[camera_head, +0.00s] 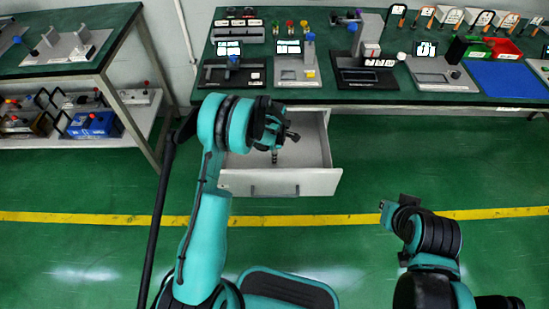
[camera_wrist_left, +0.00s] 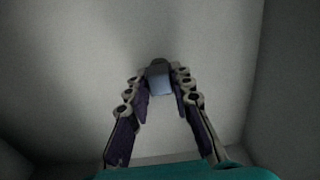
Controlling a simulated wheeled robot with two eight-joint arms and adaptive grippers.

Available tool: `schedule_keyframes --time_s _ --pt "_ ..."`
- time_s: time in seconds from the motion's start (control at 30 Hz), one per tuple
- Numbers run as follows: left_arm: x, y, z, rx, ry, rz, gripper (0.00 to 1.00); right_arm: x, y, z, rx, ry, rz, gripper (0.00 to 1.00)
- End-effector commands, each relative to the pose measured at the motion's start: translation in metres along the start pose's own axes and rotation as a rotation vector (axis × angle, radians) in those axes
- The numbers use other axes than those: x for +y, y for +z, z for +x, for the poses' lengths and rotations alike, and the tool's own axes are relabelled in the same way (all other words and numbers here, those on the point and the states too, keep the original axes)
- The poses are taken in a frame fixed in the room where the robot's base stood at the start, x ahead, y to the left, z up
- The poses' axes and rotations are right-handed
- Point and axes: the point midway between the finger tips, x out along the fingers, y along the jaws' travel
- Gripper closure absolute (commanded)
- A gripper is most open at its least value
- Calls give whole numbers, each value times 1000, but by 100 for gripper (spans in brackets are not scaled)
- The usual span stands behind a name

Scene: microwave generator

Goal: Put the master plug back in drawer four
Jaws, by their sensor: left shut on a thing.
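An open white drawer (camera_head: 280,184) sticks out from under the green-topped bench. Its number cannot be read. My left gripper (camera_head: 275,150) is over the drawer, pointing down into it. In the left wrist view its fingers (camera_wrist_left: 160,88) are shut on a small plug (camera_wrist_left: 160,80), with a grey-blue body and a dark end. The pale drawer floor and walls surround it in that view. I cannot tell whether the plug touches the floor. My right gripper (camera_head: 388,209) is at the lower right, away from the drawer, and its fingers are not clear.
The bench top (camera_head: 330,96) carries several test stands, a green bin (camera_head: 458,50), a red bin (camera_head: 503,47) and a blue mat (camera_head: 508,80). A second bench (camera_head: 75,75) with a lower shelf stands at left. The floor before the drawer is clear, with a yellow line (camera_head: 490,213).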

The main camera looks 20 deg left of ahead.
Motion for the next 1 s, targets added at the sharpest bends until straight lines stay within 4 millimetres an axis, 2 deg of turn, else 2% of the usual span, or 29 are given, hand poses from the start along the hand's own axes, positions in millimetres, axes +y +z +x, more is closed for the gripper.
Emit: schedule_keyframes --time_s 0.3,0.33,0.4,0.77,0.87,1.0 --pt "0 0 2 0 0 0 100 0 -1 -1 0 0 0 100" --pt "0 0 1 0 0 0 70 0 -1 -1 0 0 0 100" --pt "0 0 1 0 0 0 58 0 -1 -1 0 0 0 100" --pt "0 0 -4 0 0 0 58 0 -2 -2 0 0 0 100" --pt "0 0 -19 0 0 0 58 0 -6 -9 0 0 0 100" --pt "0 0 -51 0 0 0 58 0 -15 -21 0 0 0 100"
